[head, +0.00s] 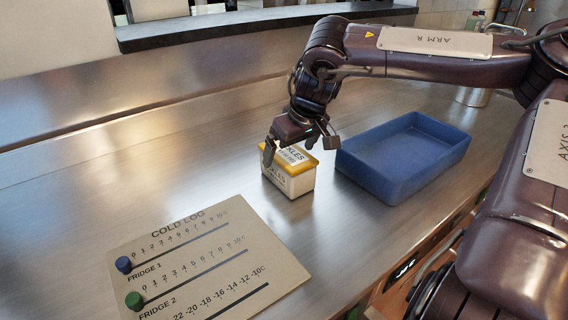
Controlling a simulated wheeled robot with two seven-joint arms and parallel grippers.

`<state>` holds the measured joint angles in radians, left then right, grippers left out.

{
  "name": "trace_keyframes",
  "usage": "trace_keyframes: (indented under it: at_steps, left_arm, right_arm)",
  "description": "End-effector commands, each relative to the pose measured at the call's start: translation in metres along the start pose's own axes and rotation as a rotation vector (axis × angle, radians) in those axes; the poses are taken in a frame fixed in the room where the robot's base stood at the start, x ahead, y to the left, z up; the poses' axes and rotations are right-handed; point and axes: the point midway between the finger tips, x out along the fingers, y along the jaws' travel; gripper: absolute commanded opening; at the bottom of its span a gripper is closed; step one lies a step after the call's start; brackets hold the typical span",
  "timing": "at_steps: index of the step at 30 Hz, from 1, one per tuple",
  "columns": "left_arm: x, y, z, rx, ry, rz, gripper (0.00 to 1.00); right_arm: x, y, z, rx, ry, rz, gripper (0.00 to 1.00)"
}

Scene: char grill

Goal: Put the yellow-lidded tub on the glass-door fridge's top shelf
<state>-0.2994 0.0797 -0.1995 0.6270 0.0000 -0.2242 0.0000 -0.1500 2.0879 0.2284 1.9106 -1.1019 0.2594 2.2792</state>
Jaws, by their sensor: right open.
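The yellow-lidded tub (290,181) stands upright on the steel counter, white-sided with a label on its lid and lettering on its side. My right gripper (292,154) is over the tub, its fingers apart and pointing down, one at the lid's left edge and one above the right side. Whether the fingers touch the tub is hard to tell. My left gripper is not in view. The glass-door fridge and its top shelf cannot be made out in this view.
An empty blue tray (402,188) lies just right of the tub. A cold log board (208,262) with a blue and a green knob lies at the front left. A metal container (473,97) stands behind, near my right arm. The left counter is clear.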

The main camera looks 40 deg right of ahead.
Motion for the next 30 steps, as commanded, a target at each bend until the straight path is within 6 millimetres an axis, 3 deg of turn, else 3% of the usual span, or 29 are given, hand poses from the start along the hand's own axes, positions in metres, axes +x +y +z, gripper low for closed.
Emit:
trace_keyframes:
  at_steps: [12, 21, 30]
  left_arm:
    - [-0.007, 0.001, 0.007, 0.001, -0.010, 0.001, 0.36]
    - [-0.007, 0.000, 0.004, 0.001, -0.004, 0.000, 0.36]
    - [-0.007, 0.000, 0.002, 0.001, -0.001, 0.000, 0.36]
  right_arm:
    - [0.054, 0.005, 0.004, 0.001, -0.002, 0.001, 0.96]
    - [0.058, 0.004, 0.003, 0.001, 0.002, 0.000, 0.96]
    - [0.058, 0.004, 0.003, 0.001, 0.001, 0.000, 0.58]
